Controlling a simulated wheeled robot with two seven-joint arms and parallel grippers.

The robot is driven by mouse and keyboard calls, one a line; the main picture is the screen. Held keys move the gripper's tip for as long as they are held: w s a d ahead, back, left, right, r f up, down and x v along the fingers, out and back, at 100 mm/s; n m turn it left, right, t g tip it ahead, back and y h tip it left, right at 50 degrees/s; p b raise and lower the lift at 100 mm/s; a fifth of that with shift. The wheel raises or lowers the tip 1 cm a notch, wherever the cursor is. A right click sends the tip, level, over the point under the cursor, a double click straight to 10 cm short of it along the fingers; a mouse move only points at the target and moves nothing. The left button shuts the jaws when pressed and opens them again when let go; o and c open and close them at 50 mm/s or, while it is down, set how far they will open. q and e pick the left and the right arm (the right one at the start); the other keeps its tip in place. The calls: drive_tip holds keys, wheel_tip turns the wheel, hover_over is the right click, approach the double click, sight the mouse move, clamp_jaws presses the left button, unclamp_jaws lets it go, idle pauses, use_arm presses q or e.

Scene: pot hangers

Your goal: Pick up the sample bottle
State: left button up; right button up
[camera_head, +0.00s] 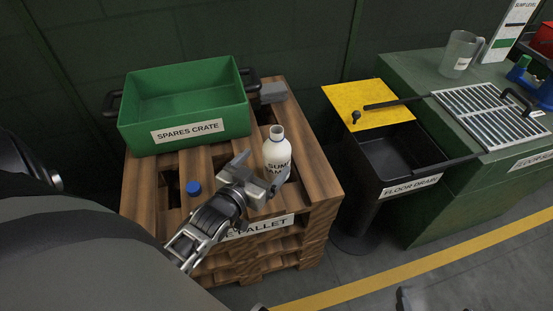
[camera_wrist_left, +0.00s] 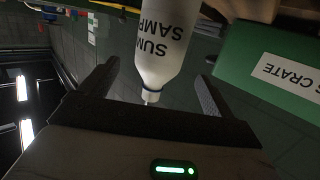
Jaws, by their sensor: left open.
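The sample bottle (camera_head: 276,152) is white with a black-lettered label and an uncapped neck. It stands upright on the wooden pallet (camera_head: 325,185). My left gripper (camera_head: 262,169) is open in front of the bottle, hiding part of its lower body. In the left wrist view the bottle (camera_wrist_left: 162,45) appears upside down, in the gap between the two spread fingers (camera_wrist_left: 152,88). Neither finger clearly touches it. A small blue cap (camera_head: 193,188) is on the pallet to the left of the gripper.
A green spares crate (camera_head: 195,132) sits at the back of the pallet, and also shows in the wrist view (camera_wrist_left: 262,88). A black floor drain bin (camera_head: 405,155) with a yellow lid (camera_head: 365,100) stands to the right. A green bench (camera_head: 410,75) carries a clear jug (camera_head: 458,55).

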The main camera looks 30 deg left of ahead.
sight(280, 145)
use_arm(q)
drive_tip(key=w, duration=0.2)
drive_tip(key=w+b, duration=0.1)
drive_tip(key=w, duration=0.5)
drive_tip(key=shift+w+a+f, duration=0.25)
drive_tip(key=shift+f, duration=0.15)
drive_tip(key=shift+r, duration=0.1)
drive_tip(key=c, duration=1.3)
